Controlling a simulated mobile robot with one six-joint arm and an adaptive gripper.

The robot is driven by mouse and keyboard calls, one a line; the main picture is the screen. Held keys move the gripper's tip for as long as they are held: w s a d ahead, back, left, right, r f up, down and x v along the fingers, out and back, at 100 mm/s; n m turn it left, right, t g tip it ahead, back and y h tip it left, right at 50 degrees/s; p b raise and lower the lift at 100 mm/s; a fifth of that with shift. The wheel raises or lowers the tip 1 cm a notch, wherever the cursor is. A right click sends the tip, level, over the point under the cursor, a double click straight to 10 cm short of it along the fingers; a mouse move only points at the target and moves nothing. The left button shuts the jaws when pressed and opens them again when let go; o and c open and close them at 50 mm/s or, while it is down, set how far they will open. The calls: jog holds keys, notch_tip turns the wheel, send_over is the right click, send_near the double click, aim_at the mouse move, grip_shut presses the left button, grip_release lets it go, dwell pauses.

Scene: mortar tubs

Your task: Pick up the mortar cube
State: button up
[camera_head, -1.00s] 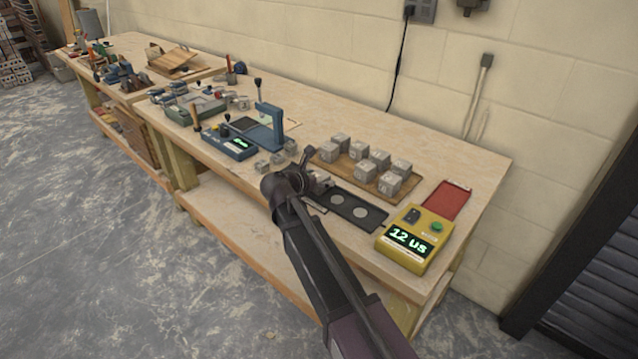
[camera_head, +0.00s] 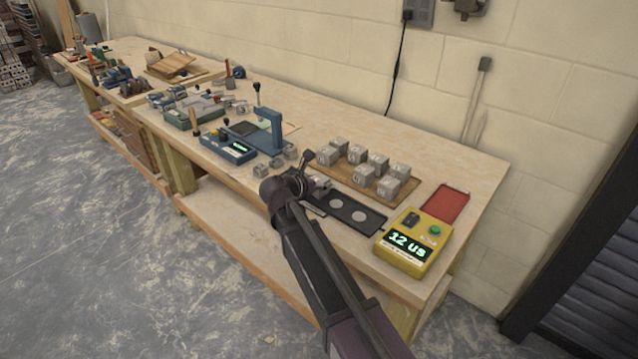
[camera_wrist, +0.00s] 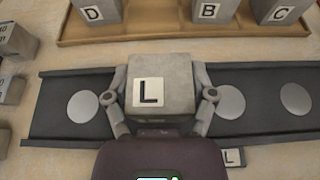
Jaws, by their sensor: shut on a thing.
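A grey mortar cube (camera_wrist: 165,80) with a white "L" label sits between the two fingers of my gripper (camera_wrist: 161,98) in the wrist view. The fingers touch it on both sides, so my gripper is shut on it. Behind the cube lies a dark strip (camera_wrist: 55,120) with pale round discs; the cube hides its middle. I cannot tell whether the cube rests on the strip or hangs just above it. In the head view my gripper is at the strip's (camera_head: 375,217) left end, and the arm partly hides the cube.
A wooden tray (camera_head: 347,177) with several labelled cubes lies just behind the strip. A blue press (camera_head: 268,132) and loose grey blocks (camera_wrist: 12,60) are to the left.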

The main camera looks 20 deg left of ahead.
aim_at(319, 178)
jog(key=shift+r, duration=0.1)
notch_tip(319, 178, up, 2)
jog(key=shift+r+p, duration=0.1)
jog(key=shift+p, duration=1.05)
jog(key=shift+r+p, duration=0.85)
jog(key=s+d, duration=0.1)
jog(key=s, duration=0.4)
jog(key=s+d, duration=0.2)
jog(key=s, duration=0.3)
jog(key=s+d, duration=0.1)
jog(key=s, duration=0.4)
jog(key=shift+s+d+r+p, duration=0.2)
jog(key=shift+r+p, duration=0.2)
notch_tip(319, 178, up, 9)
jog(key=p, duration=0.8)
jog(key=shift+f+p, duration=0.15)
jog(key=shift+p, duration=0.2)
jog(key=shift+d, duration=0.15)
